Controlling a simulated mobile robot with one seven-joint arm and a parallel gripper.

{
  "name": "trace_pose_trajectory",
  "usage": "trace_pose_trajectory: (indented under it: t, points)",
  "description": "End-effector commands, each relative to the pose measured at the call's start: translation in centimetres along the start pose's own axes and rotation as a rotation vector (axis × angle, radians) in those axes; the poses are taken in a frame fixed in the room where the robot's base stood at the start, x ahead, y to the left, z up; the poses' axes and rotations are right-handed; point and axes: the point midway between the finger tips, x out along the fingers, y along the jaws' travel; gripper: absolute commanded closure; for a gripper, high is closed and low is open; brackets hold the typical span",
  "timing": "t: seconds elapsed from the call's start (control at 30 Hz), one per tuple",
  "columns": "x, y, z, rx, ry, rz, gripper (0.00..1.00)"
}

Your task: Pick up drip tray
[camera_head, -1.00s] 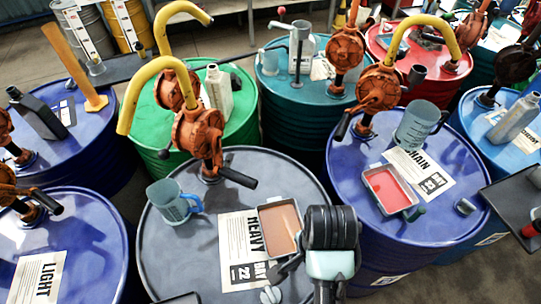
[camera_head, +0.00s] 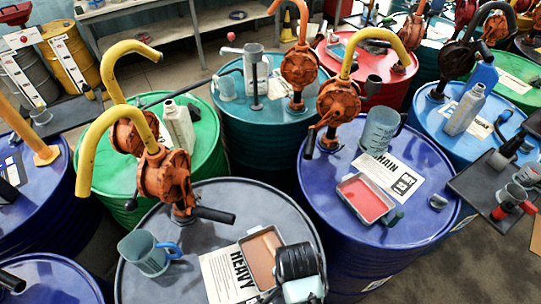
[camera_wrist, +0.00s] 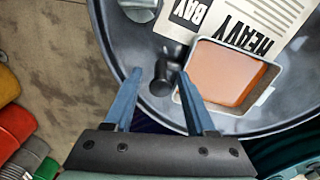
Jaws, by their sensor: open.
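A shallow rectangular drip tray (camera_head: 264,231) holding brownish-orange liquid lies on the grey drum by a label reading HEAVY. It also shows in the wrist view (camera_wrist: 276,70), right of my gripper. My gripper (camera_wrist: 157,76) is open, its two blue fingers apart. A short dark handle (camera_wrist: 161,84) at the tray's near side sits between the fingertips; I cannot tell whether they touch it. In the head view my wrist hides the tray's lower right corner. A second drip tray (camera_head: 347,184) with red liquid lies on the blue drum marked CHAIN.
A blue-grey jug (camera_head: 146,256) and an orange pump (camera_head: 166,177) with a yellow spout stand on the grey drum. Another jug (camera_head: 379,131) stands by the red tray. Drums with pumps and bottles crowd around. Floor is bare at lower right.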

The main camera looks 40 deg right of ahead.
Motion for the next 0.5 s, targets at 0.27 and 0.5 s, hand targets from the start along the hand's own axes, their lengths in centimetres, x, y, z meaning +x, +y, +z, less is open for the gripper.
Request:
trace_pose_trajectory:
  t: [0.27, 0.5]
  points:
    - [3.2, 0.2, -0.2, -0.001, 0.000, 0.001, 0.44]
    - [3.7, 0.1, -0.2, -0.001, 0.001, -0.001, 0.44]
